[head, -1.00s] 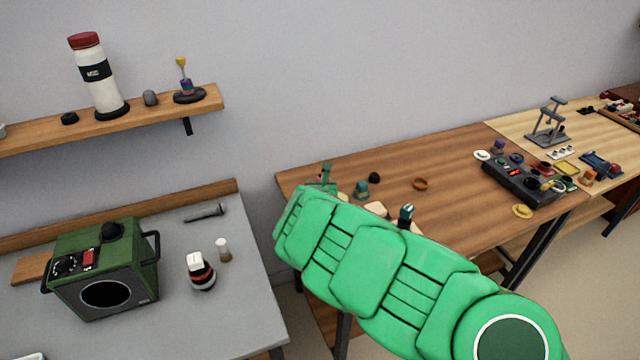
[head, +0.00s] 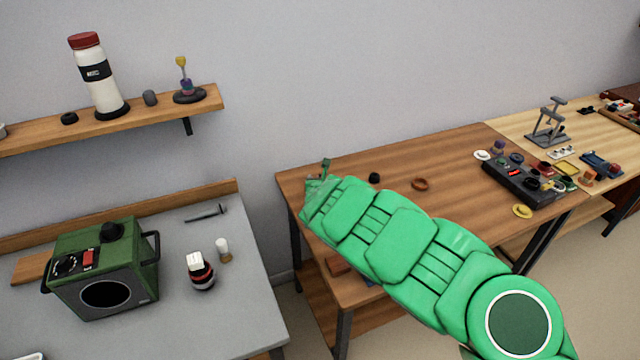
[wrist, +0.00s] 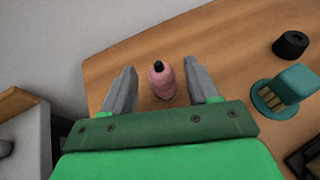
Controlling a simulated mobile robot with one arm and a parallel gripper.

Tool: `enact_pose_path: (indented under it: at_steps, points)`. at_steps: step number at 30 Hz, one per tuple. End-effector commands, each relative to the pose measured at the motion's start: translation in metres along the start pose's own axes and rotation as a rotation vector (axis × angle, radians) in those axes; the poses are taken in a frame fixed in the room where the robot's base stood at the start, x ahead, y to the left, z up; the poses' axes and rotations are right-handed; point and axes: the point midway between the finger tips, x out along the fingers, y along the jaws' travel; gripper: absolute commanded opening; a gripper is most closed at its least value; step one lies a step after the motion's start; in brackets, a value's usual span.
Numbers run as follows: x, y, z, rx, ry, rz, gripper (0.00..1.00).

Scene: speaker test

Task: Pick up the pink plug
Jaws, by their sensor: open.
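The pink plug (wrist: 162,84), with a dark tip, stands on the wooden table in the wrist view. My gripper (wrist: 161,83) is open, with one grey finger on each side of the plug. Gaps show between the plug and both fingers, so it is not gripped. In the head view my green arm reaches over the left part of the wooden table (head: 455,163), and my gripper (head: 320,172) is small and partly hidden at its far left corner. The pink plug is hidden there.
A teal block on a round base (wrist: 286,90) and a black knob (wrist: 291,44) stand right of my gripper. A brown ring (head: 420,184) lies on the table. The grey table (head: 235,315) with a green box (head: 105,268) is to the left.

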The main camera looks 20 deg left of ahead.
Motion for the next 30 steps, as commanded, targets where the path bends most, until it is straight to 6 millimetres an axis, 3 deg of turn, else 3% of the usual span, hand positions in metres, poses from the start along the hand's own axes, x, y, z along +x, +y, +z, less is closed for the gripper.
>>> enact_pose_path:
  at_steps: [10, 22, 30]
  points:
    - [0.019, 0.001, -0.001, 0.002, 0.002, 0.001, 0.60]
    - [0.023, 0.000, -0.001, 0.000, 0.000, 0.000, 0.60]
    - [0.023, 0.000, -0.001, 0.000, 0.001, 0.000, 0.18]
